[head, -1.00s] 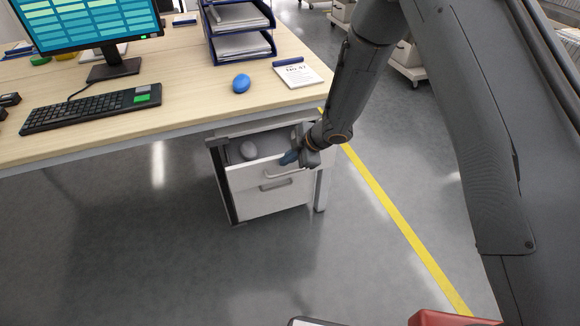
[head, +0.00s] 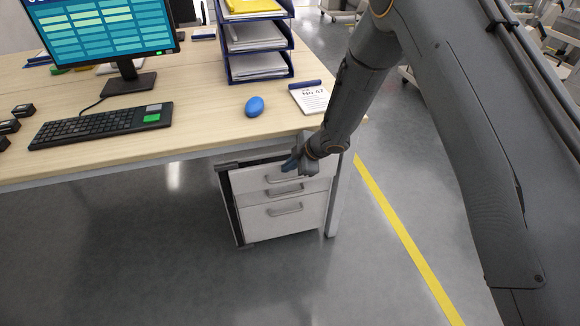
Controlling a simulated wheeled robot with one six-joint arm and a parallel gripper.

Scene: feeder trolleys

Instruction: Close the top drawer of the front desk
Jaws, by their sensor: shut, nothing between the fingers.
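The desk (head: 200,140) has a white drawer unit (head: 255,228) under its right end. The top drawer (head: 252,178) is pushed in almost to the unit; a narrow grey strip shows above its front, and I cannot tell if it is fully flush. Its inside is hidden. My gripper (head: 290,166) is shut and empty, at the upper right part of the top drawer's front, just above its handle. It seems to touch the front.
On the desk are a monitor (head: 100,30), a keyboard (head: 95,125), a blue mouse-like object (head: 254,106), a stack of paper trays (head: 258,66) and a notepad (head: 312,98). The desk edge overhangs the drawers. The floor in front is clear, with a yellow line (head: 400,230) at right.

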